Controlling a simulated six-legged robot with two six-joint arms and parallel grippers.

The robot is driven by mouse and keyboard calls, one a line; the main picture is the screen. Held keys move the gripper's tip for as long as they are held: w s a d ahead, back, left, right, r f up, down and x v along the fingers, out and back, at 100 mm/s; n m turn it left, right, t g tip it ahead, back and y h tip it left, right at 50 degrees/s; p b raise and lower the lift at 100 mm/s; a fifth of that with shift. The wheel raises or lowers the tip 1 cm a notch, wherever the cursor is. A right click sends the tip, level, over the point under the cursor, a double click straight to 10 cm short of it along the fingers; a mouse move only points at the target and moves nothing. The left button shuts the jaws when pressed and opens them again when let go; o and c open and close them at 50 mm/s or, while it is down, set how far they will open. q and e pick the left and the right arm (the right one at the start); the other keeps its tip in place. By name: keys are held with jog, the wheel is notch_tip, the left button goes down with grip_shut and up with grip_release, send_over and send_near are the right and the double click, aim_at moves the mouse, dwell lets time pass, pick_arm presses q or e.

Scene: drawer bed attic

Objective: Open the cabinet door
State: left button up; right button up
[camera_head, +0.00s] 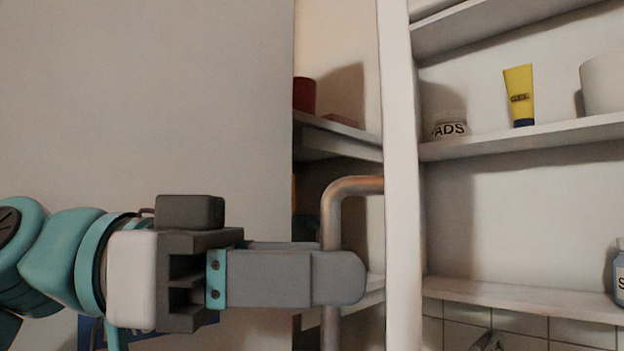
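A tall white panel (401,200) stands upright at the middle, seen almost edge-on. It looks like the cabinet door, with shelf space showing on both sides of it. A copper-coloured bar handle (331,215) sticks out from its left face and runs down. My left gripper (338,278) reaches in from the left across the handle. Its near grey finger covers part of the bar, which shows again below. The other finger is mostly hidden, so its grip on the bar is unclear. My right gripper is out of view.
Right shelves hold a yellow tube (519,95), a jar marked ADS (450,126), a white container (604,84) and a blue bottle (619,272). A red cup (304,94) stands on the shelf left of the panel. A plain pale surface (150,100) fills the left.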

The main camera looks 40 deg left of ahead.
pick_arm(q)
notch_tip(320, 180, up, 20)
jog(key=p, duration=1.4)
jog(key=shift+s, duration=0.2)
jog(key=shift+d, duration=0.1)
